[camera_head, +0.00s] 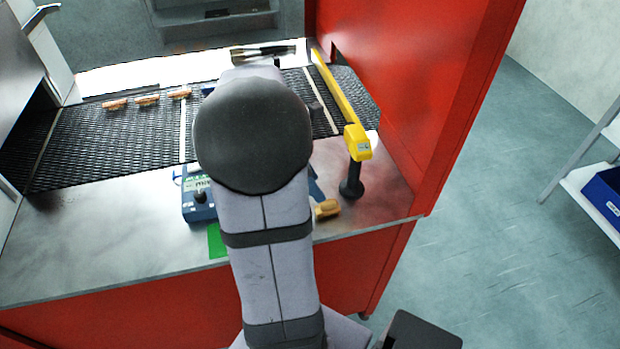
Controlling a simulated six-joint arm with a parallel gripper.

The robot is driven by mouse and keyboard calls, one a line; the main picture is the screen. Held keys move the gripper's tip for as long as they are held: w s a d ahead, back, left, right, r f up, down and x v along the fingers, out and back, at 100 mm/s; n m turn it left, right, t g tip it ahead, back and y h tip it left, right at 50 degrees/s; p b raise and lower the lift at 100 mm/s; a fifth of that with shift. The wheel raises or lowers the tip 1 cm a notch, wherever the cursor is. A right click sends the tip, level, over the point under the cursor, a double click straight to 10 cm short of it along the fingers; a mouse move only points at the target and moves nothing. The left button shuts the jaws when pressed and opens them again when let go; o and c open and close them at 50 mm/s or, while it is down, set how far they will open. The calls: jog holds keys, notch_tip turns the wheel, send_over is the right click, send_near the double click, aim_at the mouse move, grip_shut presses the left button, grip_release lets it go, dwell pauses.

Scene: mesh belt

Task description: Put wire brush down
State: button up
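A tan wooden piece (326,208), which may be the wire brush's handle, shows at the front metal ledge just right of my arm. My arm hides the rest of it, so I cannot tell whether it is held or lies on the ledge. My gripper is hidden behind the large dark round joint of my arm. The mesh belt (110,145) runs across behind the ledge, with several small copper-brown pieces on its far left part, including one (147,100).
A yellow bar (337,88) slants across the belt's right end to a yellow head on a black post (351,182). A blue control box (198,200) stands on the metal ledge (100,235). Dark long tools (263,51) lie at the back. A red wall (410,80) closes the right.

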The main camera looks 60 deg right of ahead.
jog(key=shift+v, duration=0.75)
jog(key=w+a+f+m+t+y, duration=0.15)
jog(key=w+a, duration=0.25)
jog(key=a, duration=0.4)
jog(key=w+a+f+m+t, duration=0.15)
jog(key=w+a, duration=0.25)
jog(key=a, duration=0.4)
jog(key=a+f+m+y, duration=0.1)
jog(key=a+f+m, duration=0.1)
jog(key=a, duration=0.6)
jog(key=s+a+f+m, duration=0.1)
jog(key=a+m, duration=0.3)
jog(key=a, duration=0.4)
jog(key=shift+s+a+f+y, duration=0.15)
jog(key=shift+a+f+y, duration=0.15)
jog(key=shift+f, duration=0.4)
notch_tip(320, 180, down, 34)
jog(key=b, duration=3.3)
jog(key=shift+r+b, duration=0.2)
jog(key=shift+b, duration=0.15)
